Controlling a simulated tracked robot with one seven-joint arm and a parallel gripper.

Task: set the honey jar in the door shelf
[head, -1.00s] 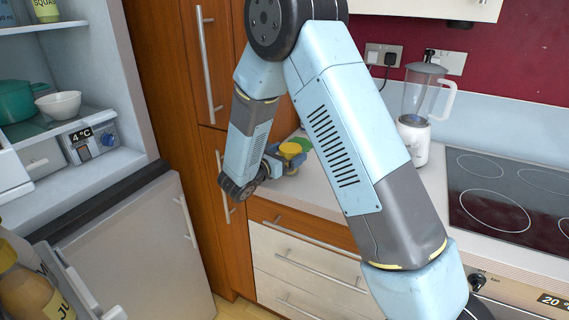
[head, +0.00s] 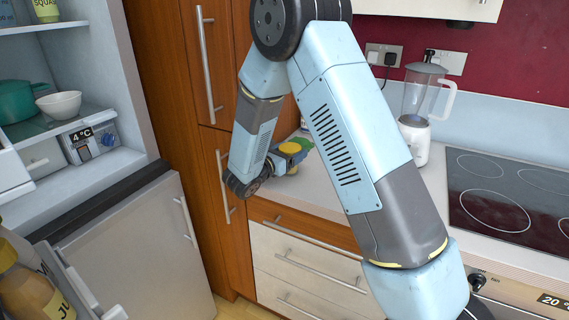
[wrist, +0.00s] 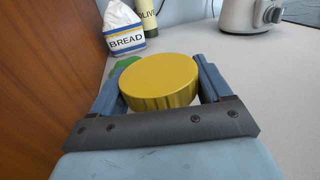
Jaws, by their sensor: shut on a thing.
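The honey jar (wrist: 158,82) shows its round yellow lid in the wrist view, between the two fingers of my gripper (wrist: 155,88). The fingers press against it from both sides. In the head view the yellow lid (head: 290,148) shows at the end of my arm, over the counter by the tall wooden cabinet. My wrist hides most of my gripper there. I cannot tell whether the jar touches the counter. The door shelf (head: 75,285) is on the open fridge door at the lower left, holding a juice bottle (head: 35,292).
A bread bag (wrist: 124,35) and an olive bottle (wrist: 147,14) stand behind the jar. A blender (head: 418,110) and a hob (head: 510,195) are to the right. The tall wooden cabinet (head: 165,60) stands between the counter and the open fridge.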

